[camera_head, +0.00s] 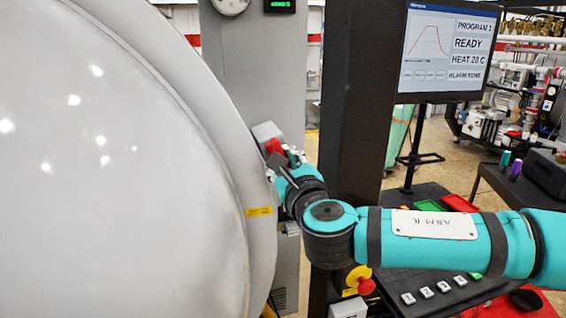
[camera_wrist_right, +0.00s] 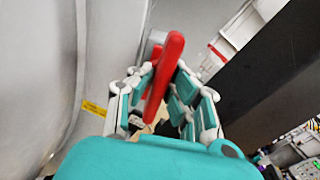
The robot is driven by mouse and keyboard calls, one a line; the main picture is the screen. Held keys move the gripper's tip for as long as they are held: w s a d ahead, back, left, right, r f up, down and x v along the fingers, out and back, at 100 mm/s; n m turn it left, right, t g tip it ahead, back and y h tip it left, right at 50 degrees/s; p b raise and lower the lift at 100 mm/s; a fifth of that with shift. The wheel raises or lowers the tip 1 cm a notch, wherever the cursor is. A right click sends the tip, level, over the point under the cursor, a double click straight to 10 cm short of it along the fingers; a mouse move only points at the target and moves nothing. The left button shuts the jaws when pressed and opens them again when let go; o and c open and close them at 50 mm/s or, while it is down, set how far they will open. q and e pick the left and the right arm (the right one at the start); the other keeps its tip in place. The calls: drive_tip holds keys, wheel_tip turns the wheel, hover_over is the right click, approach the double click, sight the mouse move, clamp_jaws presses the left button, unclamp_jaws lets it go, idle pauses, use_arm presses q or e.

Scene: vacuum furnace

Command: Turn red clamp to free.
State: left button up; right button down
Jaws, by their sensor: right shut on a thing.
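The red clamp (camera_head: 274,147) is a red handle on a grey mount at the rim of the large white furnace door (camera_head: 130,160). In the right wrist view the red clamp (camera_wrist_right: 164,72) is a long red bar, slightly tilted, between the fingers. My right gripper (camera_wrist_right: 158,98) is shut on it, with the teal and white fingers on both sides. In the head view my right gripper (camera_head: 283,162) is at the clamp, partly hidden by my own wrist. My left gripper is not in view.
A dark post (camera_head: 350,110) stands close to the right of the clamp. A monitor (camera_head: 447,50) reads READY. A red emergency button (camera_head: 361,282) and a dark bench with numbered keys (camera_head: 425,292) lie below my right arm. A yellow label (camera_head: 258,211) is on the door rim.

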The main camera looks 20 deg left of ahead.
drive_tip(key=c, duration=1.3)
unclamp_jaws()
drive_tip(key=v, duration=1.2)
drive_tip(key=shift+w, duration=0.1)
